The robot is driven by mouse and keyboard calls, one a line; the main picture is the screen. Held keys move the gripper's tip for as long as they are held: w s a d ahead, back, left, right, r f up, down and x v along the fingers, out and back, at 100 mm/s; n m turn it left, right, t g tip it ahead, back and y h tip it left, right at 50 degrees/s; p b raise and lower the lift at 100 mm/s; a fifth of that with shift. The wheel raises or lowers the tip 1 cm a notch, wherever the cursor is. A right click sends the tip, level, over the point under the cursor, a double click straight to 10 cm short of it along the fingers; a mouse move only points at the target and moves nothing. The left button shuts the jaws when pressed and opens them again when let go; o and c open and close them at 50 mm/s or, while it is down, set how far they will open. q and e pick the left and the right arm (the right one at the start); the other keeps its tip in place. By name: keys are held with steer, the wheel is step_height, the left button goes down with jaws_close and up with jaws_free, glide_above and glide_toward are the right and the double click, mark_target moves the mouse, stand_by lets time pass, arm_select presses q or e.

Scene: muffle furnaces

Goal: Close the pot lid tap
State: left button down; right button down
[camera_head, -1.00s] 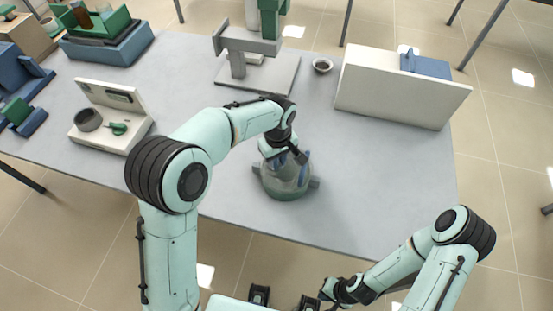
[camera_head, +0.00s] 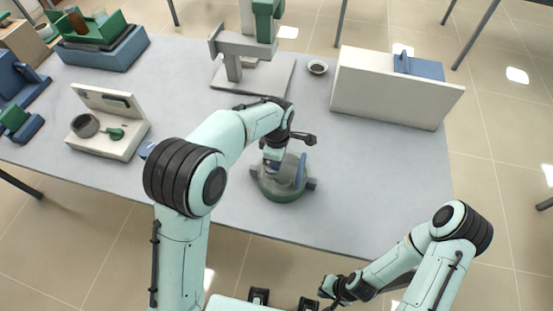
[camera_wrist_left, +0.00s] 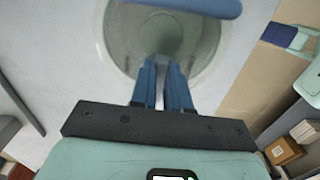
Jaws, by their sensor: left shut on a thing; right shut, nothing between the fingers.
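The pot (camera_head: 284,194) is a round vessel with a green base and a clear domed lid, standing near the table's front edge. My left gripper (camera_head: 272,161) points down over the lid. In the left wrist view its blue fingers (camera_wrist_left: 163,72) are close together over the clear round lid (camera_wrist_left: 112,40), around a small greyish part, which I take to be the tap; the fingers mostly hide it. A blue bar (camera_wrist_left: 195,5) crosses the top of that view, and a blue upright piece (camera_head: 301,171) shows on the pot's right. My right gripper (camera_head: 328,290) is shut and empty, away from the pot.
A grey stand (camera_head: 252,75) stands behind the pot, with a small bowl (camera_head: 318,67) beside it. A white box (camera_head: 395,90) is at the back right. A white unit with a green knob (camera_head: 110,130) is left. The table right of the pot is clear.

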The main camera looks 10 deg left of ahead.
arm_select(q)
steer(key=shift+n, duration=0.3)
steer(key=c, duration=1.1)
jaws_free()
step_height(320, 180, up, 14)
steer(key=p, duration=0.1)
steer(key=shift+f+p, duration=0.25)
steer(key=shift+p, duration=0.05)
arm_select(e)
steer(key=shift+w+r, duration=0.8)
steer(key=shift+r, duration=0.25)
steer(key=shift+s, duration=0.1)
